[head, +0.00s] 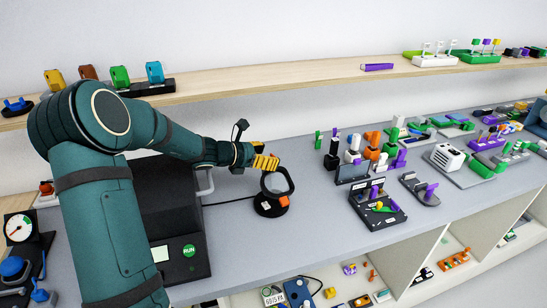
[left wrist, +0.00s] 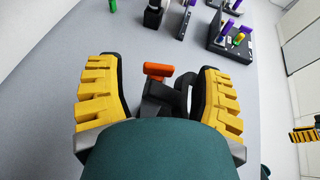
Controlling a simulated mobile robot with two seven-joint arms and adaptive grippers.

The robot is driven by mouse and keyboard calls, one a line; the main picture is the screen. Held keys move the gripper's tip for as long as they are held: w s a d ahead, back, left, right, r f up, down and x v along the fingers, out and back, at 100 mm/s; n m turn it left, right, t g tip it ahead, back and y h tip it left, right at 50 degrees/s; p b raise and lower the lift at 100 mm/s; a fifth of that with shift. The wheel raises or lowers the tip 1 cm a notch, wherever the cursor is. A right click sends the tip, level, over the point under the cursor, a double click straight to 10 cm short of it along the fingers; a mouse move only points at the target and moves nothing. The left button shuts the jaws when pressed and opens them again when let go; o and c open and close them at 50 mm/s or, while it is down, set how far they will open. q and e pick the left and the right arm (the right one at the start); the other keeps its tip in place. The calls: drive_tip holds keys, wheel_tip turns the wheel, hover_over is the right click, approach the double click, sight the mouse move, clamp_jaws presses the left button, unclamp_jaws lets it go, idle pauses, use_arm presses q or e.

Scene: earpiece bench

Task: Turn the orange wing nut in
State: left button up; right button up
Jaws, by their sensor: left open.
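The orange wing nut (head: 284,200) sits on the side of a black stand (head: 270,208) with a round base and an upright ring. In the left wrist view the wing nut (left wrist: 158,69) shows as a short orange bar. My left gripper (head: 266,161) is open, at the top of the stand's ring. In the left wrist view the wing nut lies in the gap between its yellow fingers, apart from both. The teal wrist hides the near part of the stand there. Part of a yellow-padded gripper, my right one (left wrist: 306,134), shows at the right edge of the left wrist view.
A black box with a green RUN button (head: 189,250) stands left of the stand. Several small fixtures, including a black tray (head: 378,216), stand to the right. The grey bench (head: 240,262) is clear in front of the stand. A wooden shelf (head: 260,87) runs behind.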

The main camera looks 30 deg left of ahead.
use_arm(q)
drive_tip(key=shift+x, duration=1.4)
clamp_jaws()
